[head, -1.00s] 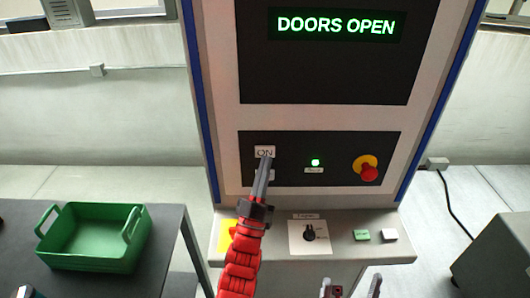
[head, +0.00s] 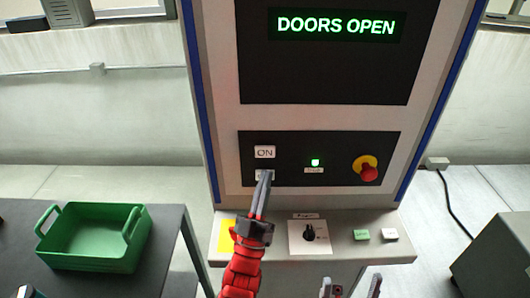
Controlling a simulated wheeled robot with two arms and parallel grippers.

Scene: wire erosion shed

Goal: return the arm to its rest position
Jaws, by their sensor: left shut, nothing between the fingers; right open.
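My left gripper (head: 266,178) is shut and empty, on a red arm that comes up from the bottom. Its tips are in front of the lower switch area of the black panel (head: 340,145), below the ON label (head: 265,152); I cannot tell whether they touch anything. They partly cover a pale label under the ON label. The machine's display (head: 336,25) reads DOORS OPEN. A small green lamp (head: 315,162) is lit on the panel.
A red emergency knob (head: 368,172) on a yellow collar sticks out at the panel's right. The console shelf (head: 270,250) below carries a rotary knob (head: 309,233), a green button (head: 361,235) and a white button (head: 390,235). A green crate (head: 95,262) stands on the dark table at left.

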